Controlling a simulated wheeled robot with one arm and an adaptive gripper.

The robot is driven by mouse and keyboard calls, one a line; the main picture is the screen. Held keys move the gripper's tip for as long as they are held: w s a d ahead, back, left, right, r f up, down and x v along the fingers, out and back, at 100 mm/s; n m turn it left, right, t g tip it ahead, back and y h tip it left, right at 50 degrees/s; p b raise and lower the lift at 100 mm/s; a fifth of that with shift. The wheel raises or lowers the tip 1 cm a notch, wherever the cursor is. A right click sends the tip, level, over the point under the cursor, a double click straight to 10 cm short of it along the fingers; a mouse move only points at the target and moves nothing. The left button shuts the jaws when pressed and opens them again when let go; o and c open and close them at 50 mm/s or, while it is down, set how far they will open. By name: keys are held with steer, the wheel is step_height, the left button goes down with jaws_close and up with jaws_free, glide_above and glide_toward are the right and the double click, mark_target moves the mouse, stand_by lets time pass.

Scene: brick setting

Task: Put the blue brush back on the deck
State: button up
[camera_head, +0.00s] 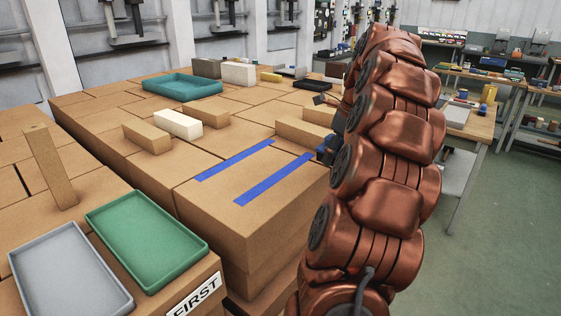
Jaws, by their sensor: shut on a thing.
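My copper-coloured arm stands at the right of centre and hides most of my gripper (325,99). Only dark parts show at the arm's left edge, and the fingertips cannot be made out. A small dark-blue piece (325,150) shows just below them, also at the arm's left edge. It looks like part of the blue brush in my gripper, but most of it is hidden. The brown deck of blocks (225,212) lies left of my arm. Two parallel blue strips (236,160) mark its near right part, with bare surface between them.
A cream brick (178,124) stands between brown bricks (147,136). A teal tray (182,86) is at the back. Green (146,236) and grey (70,268) trays lie at front left, near an upright brown block (50,167). A brown block (303,132) stands near my arm.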

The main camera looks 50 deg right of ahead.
steer(key=p, duration=0.3)
glide_above(283, 169)
steer(key=shift+s+f, duration=0.45)
steer(key=shift+f, duration=0.15)
steer(key=shift+f+p, duration=0.85)
steer(key=shift+f, duration=0.9)
steer(key=shift+f, duration=0.1)
steer(key=o, duration=1.2)
steer(key=b+v, duration=0.2)
steer(key=v, duration=1)
steer(key=shift+b, duration=0.3)
